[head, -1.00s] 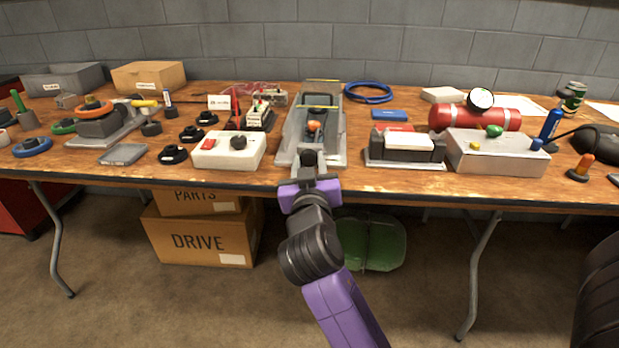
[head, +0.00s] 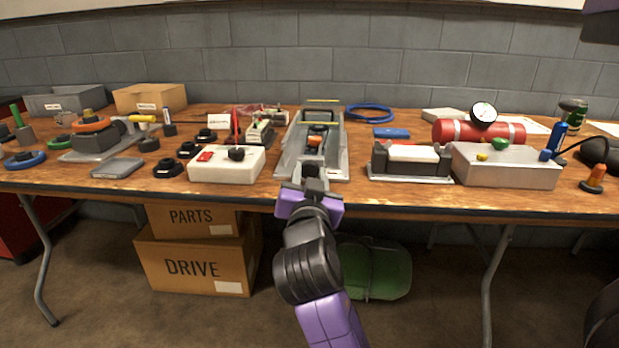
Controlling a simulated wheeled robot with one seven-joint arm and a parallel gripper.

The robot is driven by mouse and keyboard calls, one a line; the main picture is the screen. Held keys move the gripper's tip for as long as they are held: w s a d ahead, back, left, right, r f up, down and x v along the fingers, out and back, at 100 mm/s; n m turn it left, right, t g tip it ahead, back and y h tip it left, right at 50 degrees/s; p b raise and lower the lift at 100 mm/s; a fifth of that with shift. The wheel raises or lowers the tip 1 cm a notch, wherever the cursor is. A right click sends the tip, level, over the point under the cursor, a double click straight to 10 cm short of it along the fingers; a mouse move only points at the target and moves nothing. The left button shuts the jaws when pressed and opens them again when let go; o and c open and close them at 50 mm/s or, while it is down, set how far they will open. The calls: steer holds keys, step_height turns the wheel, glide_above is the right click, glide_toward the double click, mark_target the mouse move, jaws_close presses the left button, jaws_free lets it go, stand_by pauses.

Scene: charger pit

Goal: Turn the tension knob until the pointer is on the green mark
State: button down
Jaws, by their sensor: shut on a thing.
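The grey metal device (head: 335,165) stands at the middle of the bench, with a long sloped frame pointing away from me. An orange knob (head: 315,141) with a dark part behind it sits on the device. My gripper (head: 314,155) reaches in from the front edge, low over the near end of the device, and is shut on the orange knob. My wrist hides the fingertips and part of the knob. The pointer and the green mark cannot be made out in the head view.
A white switch box (head: 228,170) stands close on the left. A dark block with a white top (head: 412,155) and a silver box (head: 505,172) stand on the right. A blue coil (head: 369,113) lies behind. Bare bench shows between the device and the dark block.

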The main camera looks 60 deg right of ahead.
steer(key=shift+f, duration=0.1)
steer(key=c, duration=0.9)
jaws_free()
steer(key=shift+c, duration=0.2)
steer(key=p+v, duration=0.1)
steer(key=v, duration=0.6)
steer(key=shift+a, duration=0.35)
steer(key=shift+s, duration=0.15)
